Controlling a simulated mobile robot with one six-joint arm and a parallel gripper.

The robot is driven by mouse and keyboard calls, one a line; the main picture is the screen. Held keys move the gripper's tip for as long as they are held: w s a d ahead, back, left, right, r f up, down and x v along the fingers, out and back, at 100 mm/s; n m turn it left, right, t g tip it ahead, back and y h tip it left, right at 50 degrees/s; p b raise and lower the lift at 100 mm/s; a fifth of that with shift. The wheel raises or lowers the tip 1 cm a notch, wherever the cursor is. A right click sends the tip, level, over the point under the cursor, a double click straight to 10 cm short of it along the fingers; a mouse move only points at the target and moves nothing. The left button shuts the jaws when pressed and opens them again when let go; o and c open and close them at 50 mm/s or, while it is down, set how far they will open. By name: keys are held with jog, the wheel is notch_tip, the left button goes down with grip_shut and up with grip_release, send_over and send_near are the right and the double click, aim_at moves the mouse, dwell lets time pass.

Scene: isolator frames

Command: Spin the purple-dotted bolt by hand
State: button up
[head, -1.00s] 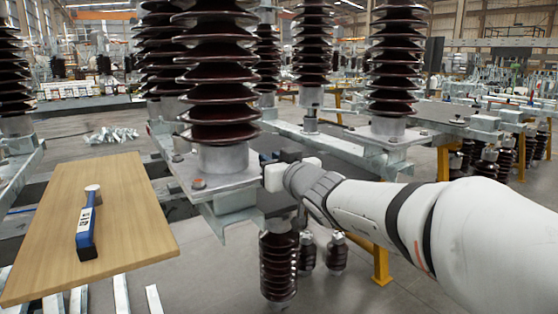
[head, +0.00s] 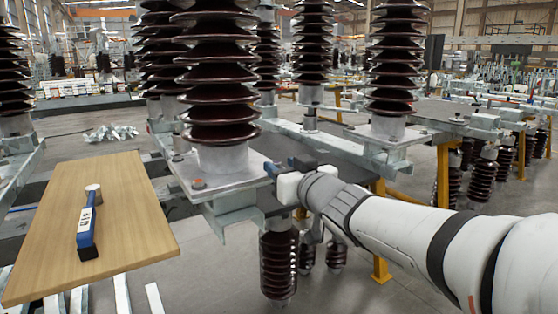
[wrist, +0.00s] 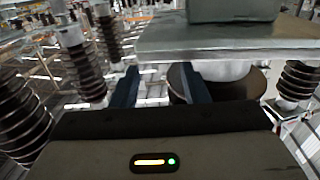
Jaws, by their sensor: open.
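My gripper (head: 285,165) is at the right edge of the metal base plate (head: 228,181) under the front brown insulator. In the wrist view its two dark blue fingers (wrist: 157,82) are apart, with nothing held between them. A bolt with a reddish-orange top (head: 198,183) stands on the front left corner of the plate. Another bolt (head: 177,157) stands on the plate's left side. I cannot make out a purple dot on any bolt. The plate's right corner is partly hidden by my gripper.
A wooden board (head: 145,215) at left holds a blue tool with a round pale head (head: 87,225). Tall brown insulators (head: 220,90) rise above the frame. Brown insulators (head: 278,265) hang below. A steel beam (head: 330,148) runs behind my gripper.

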jog(key=shift+v, duration=1.3)
jog(key=shift+f, duration=0.1)
